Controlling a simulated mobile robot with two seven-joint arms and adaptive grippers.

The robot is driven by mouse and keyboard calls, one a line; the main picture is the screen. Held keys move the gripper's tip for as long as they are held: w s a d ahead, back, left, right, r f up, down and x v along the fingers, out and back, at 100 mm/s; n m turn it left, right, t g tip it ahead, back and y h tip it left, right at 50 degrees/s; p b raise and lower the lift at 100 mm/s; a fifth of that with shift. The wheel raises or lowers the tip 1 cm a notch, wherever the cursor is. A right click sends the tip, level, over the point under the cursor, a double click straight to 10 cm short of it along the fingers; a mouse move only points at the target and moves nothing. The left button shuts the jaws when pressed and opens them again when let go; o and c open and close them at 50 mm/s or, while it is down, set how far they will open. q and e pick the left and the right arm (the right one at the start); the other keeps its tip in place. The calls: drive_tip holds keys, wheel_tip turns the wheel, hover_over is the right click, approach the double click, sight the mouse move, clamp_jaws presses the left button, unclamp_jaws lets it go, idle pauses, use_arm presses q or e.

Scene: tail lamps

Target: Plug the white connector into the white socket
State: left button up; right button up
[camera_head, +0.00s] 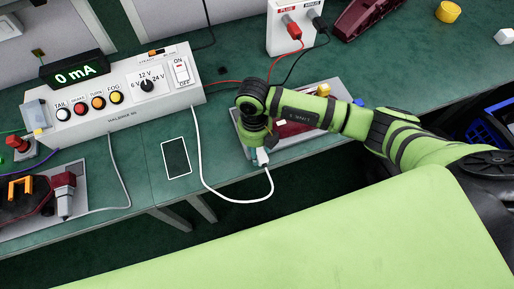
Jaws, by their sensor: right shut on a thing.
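My right gripper (262,150) points down at the front edge of the green table, over the near left corner of a grey tray. It is shut on the white connector (263,157), which shows just below it. A white cable (232,200) loops from the connector past the table edge to the test box. I cannot make out the white socket for certain; my wrist and forearm hide much of the tray. A red lamp part (292,130) shows under my forearm. My left gripper is not in view.
The test box (120,98) with a "0 mA" display stands at left. A tablet (176,158) lies near the front edge. A second tray with a lamp (65,194) is at far left. A white power box (296,28) stands behind, and a blue crate (487,121) is at right.

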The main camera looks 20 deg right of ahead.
drive_tip(key=shift+w, duration=0.15)
idle(0.3)
drive_tip(key=shift+w+b, duration=0.9)
drive_tip(key=shift+w, duration=0.25)
drive_tip(key=shift+w+d+r, duration=0.2)
drive_tip(key=shift+w+d, duration=0.1)
drive_tip(key=shift+s+f+p, duration=0.15)
drive_tip(key=shift+s+p, duration=0.2)
drive_tip(key=shift+s, duration=0.05)
idle(0.4)
drive_tip(key=shift+s+d, duration=0.1)
drive_tip(key=shift+s, duration=0.15)
drive_tip(key=shift+f, duration=0.2)
